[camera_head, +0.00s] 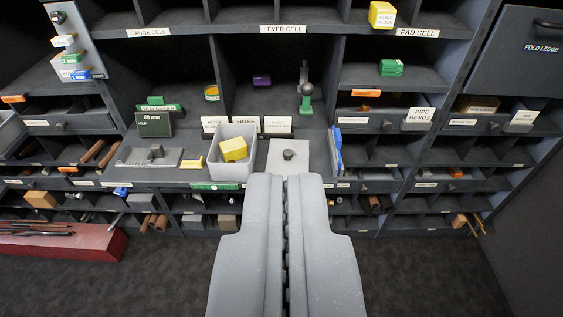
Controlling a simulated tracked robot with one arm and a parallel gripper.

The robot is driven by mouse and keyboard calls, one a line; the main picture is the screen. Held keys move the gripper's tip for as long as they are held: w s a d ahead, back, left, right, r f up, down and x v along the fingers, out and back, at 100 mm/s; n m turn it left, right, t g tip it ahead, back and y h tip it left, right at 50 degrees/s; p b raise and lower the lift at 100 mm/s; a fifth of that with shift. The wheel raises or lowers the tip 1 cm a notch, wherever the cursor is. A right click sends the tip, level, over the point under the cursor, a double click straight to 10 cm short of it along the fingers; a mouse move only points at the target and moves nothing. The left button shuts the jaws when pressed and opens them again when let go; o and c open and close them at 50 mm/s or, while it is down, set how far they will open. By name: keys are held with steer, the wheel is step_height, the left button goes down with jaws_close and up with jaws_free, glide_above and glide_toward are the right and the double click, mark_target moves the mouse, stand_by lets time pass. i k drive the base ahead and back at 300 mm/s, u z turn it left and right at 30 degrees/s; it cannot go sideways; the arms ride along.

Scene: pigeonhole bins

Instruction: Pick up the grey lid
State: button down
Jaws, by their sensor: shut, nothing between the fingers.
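A light grey square lid (274,163) with a dark round knob (288,155) lies flat on the shelf ledge, just right of an open grey bin (247,168). My gripper (287,180) is shut and empty, its two fingers side by side. In the picture its tips overlap the lid's near edge, below the knob; I cannot tell whether they touch. The fingers hide the lid's front edge. The bin holds a yellow block (233,149).
A blue upright piece (336,152) stands close to the lid's right. Small white label cards (277,125) stand behind it. A green-based tool (305,95) stands in the lever cell above. A yellow piece (191,164) lies left of the bin. Pigeonholes surround the ledge.

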mark_target(286, 157)
steer(key=u, duration=2.35)
steer(key=k, duration=0.75)
steer(key=z, duration=2.35)
steer(key=i, duration=0.85)
